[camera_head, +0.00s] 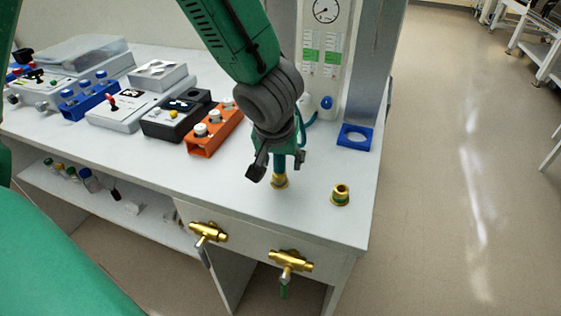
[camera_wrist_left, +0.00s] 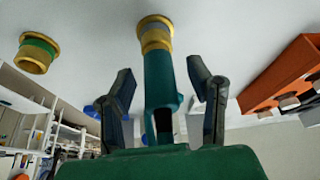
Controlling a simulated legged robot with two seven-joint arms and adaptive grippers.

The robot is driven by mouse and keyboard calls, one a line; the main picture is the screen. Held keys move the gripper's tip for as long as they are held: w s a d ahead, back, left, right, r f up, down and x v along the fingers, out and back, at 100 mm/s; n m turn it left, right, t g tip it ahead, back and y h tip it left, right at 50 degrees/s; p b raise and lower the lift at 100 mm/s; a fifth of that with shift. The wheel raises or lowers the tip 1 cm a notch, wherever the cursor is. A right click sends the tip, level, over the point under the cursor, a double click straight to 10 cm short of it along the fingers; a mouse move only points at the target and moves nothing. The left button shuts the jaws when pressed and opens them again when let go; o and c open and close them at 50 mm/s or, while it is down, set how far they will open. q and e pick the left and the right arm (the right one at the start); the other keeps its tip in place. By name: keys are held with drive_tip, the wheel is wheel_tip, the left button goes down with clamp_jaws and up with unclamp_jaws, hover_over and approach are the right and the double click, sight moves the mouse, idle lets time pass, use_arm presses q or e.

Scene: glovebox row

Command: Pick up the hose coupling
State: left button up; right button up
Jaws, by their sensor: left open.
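The hose coupling (camera_head: 280,181) is a teal body with a brass end, standing upright on the white bench top near its front edge. In the left wrist view its brass collar (camera_wrist_left: 156,38) meets the bench surface, and its teal part runs back between the fingers. My left gripper (camera_head: 277,166) comes down from above, open, with a finger on either side of the teal part. The wrist view shows the open fingers (camera_wrist_left: 161,78) with gaps on both sides of it. The coupling's upper part is hidden by the gripper in the head view. My right gripper is not in view.
A brass fitting with a green band (camera_head: 341,196) stands to the right. An orange block (camera_head: 205,145) with knobs is left of the gripper. A blue square holder (camera_head: 355,137) lies behind, near a gauge panel (camera_head: 322,60). Brass valves (camera_head: 290,262) project from the bench front.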

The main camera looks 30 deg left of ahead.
use_arm(q)
clamp_jaws()
drive_tip(key=shift+r, duration=0.1)
